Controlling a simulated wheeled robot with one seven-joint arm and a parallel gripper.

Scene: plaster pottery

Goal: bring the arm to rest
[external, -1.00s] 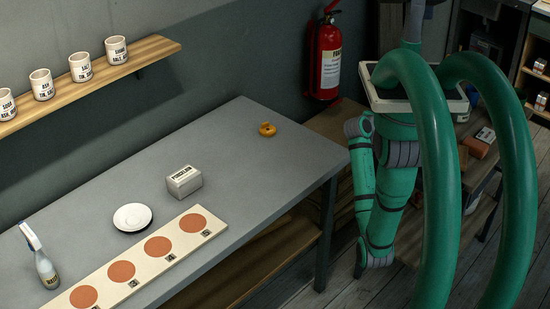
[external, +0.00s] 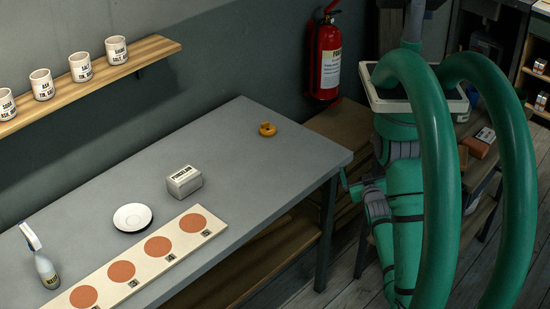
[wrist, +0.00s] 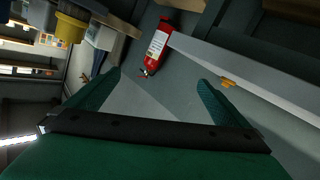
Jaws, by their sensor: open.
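My green arm (external: 406,230) is folded in at the right of the external view, beside the table's right end. My gripper (wrist: 160,82) shows in the wrist view with its two green fingers spread apart and nothing between them. In the external view the fingers are mostly hidden, and only a small green part shows near the table's corner. The grey table (external: 240,150) is clear of the arm in the external view. The wrist view is tilted and looks past the table edge (wrist: 250,75) toward the red fire extinguisher (wrist: 158,46).
On the table are a white block (external: 184,181), a white saucer (external: 132,217), a spray bottle (external: 46,268), an orange ring-like piece (external: 267,129) and a board (external: 150,262) with several terracotta discs. Several labelled cups stand on the wall shelf (external: 100,80). The extinguisher (external: 328,60) hangs behind the table.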

